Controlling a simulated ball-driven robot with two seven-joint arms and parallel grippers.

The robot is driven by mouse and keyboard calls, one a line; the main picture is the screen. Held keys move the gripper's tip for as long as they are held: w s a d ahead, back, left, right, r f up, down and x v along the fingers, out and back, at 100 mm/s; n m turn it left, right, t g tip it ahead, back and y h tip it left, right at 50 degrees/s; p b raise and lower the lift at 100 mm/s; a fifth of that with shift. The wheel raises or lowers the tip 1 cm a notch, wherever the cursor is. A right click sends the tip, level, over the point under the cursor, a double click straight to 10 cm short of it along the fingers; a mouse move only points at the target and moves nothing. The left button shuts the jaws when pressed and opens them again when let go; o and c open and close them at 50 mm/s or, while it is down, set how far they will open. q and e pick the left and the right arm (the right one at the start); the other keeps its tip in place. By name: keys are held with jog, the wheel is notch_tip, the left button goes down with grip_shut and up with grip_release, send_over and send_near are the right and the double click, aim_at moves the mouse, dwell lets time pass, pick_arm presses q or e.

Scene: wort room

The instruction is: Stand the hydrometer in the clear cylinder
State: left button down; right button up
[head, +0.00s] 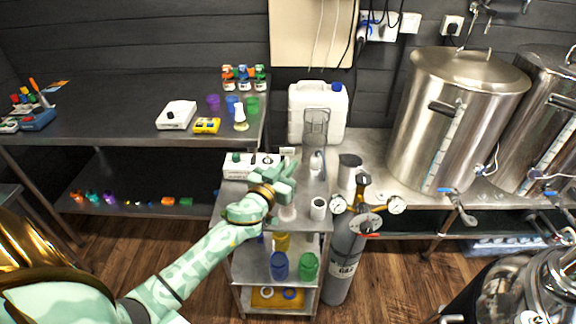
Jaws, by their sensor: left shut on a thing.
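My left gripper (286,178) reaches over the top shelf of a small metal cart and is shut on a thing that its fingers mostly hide. I take this to be the hydrometer, but its shape is too small to make out. My right gripper is not in view.
A white jerrycan (318,108) is behind. Steel kettles (450,120) stand at right.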

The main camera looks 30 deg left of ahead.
pick_arm(q)
jog(key=shift+f, duration=0.2)
jog(key=c, duration=1.4)
grip_release()
jog(key=s+d, duration=0.1)
jog(key=s, duration=1.5)
jog(key=shift+s+d, duration=0.15)
